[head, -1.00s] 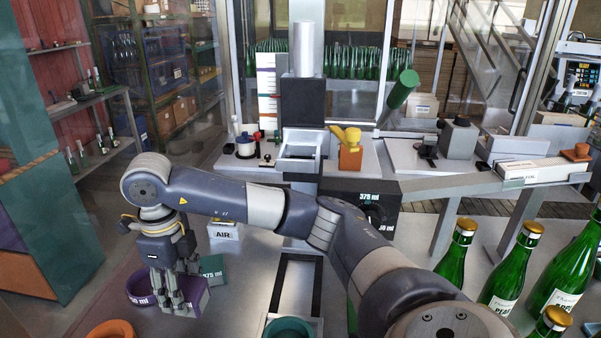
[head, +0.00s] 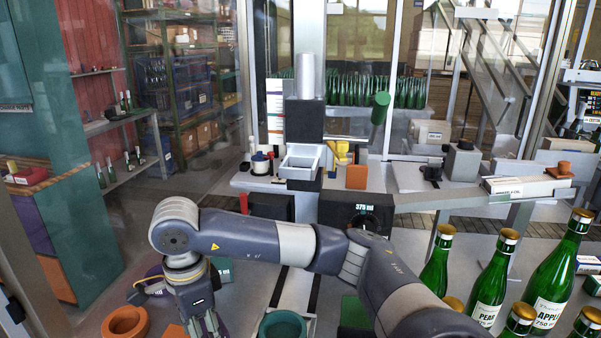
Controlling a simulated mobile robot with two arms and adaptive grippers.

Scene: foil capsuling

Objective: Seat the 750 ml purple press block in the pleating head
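A purple block (head: 153,280) sits at the lower left, partly hidden behind my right gripper (head: 206,326). No size mark on it is readable now. The arm of this gripper comes in from the lower right and reaches across to the left. Its fingers point down, are cut off by the bottom edge, and show purple beside them. I cannot tell whether they grip the block. The press machine (head: 303,122), with a silver cylinder on top and an open light-grey square frame (head: 301,158), stands at the back centre; which part is the pleating head is unclear. My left gripper is not in view.
A teal block (head: 222,268) lies behind the gripper. An orange ring (head: 125,324) and a teal ring (head: 283,327) lie in front. Several green bottles (head: 491,282) stand at right.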

